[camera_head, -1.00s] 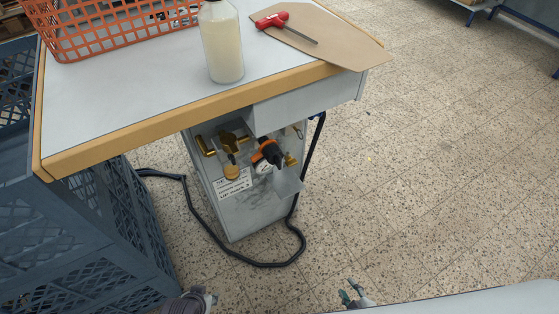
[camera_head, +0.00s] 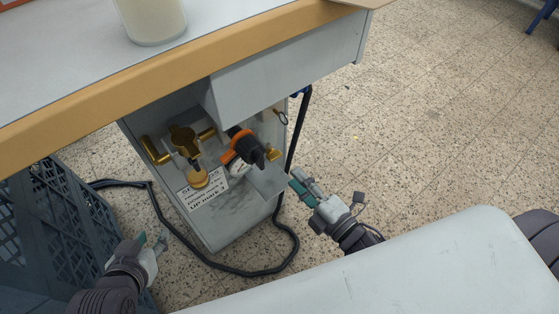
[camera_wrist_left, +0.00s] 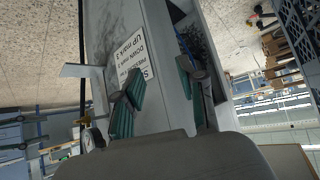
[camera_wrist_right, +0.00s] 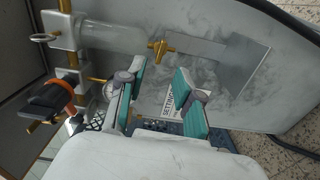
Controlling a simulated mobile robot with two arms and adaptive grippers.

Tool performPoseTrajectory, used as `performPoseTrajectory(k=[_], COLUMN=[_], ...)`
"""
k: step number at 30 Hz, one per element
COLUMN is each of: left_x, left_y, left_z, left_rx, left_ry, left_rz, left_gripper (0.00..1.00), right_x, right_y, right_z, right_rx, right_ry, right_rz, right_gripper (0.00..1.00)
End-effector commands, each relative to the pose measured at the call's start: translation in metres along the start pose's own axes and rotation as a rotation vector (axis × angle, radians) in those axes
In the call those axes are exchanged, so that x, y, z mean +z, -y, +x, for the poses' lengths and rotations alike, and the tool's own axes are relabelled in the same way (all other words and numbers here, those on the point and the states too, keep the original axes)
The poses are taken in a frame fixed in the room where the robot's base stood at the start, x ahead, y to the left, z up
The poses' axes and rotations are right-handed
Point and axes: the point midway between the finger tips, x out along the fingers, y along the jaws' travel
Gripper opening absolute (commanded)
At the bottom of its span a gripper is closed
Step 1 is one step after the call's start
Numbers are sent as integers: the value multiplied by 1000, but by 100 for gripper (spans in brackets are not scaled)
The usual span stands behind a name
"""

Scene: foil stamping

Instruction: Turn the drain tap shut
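The drain tap (camera_wrist_right: 160,47) is a small brass wing-shaped piece at the end of a clear bowl (camera_wrist_right: 103,38) in the right wrist view. In the head view several brass fittings (camera_head: 182,140) show inside the open cabinet, and I cannot tell surely which part is the tap. My right gripper (camera_head: 303,188) is open and empty, just right of the cabinet. Its fingers also show apart in the right wrist view (camera_wrist_right: 160,98), clear of the tap. My left gripper (camera_head: 152,243) is open and empty, low at the left of the cabinet. Its fingers stand apart in the left wrist view (camera_wrist_left: 162,100).
A black regulator knob with an orange ring (camera_head: 240,146) and a gauge sit beside the brass fittings. A printed label (camera_head: 205,190) is below. The table edge (camera_head: 180,86) overhangs the cabinet. A black hose (camera_head: 235,270) loops on the floor. Blue crates (camera_head: 45,240) stand at left.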

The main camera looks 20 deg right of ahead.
Motion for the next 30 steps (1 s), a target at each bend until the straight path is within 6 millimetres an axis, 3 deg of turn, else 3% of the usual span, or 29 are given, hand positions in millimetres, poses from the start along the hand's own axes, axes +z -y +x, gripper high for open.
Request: performPoseTrajectory(k=[3, 10, 23, 30], left_x=[-12, -32, -40, -40], left_y=[-2, -5, -6, -6], left_z=[4, 5, 4, 4], left_rx=[4, 11, 13, 13], left_ry=[-68, -173, -211, -210], left_rz=[1, 2, 2, 2], left_gripper=[40, 40, 40, 40], right_x=[0, 0, 0, 0], right_y=[0, 1, 1, 1], right_z=[27, 61, 72, 72], right_rx=[3, 1, -2, -2], right_ry=[-2, 0, 1, 1], right_rz=[0, 1, 2, 2], right_gripper=[34, 34, 34, 0])
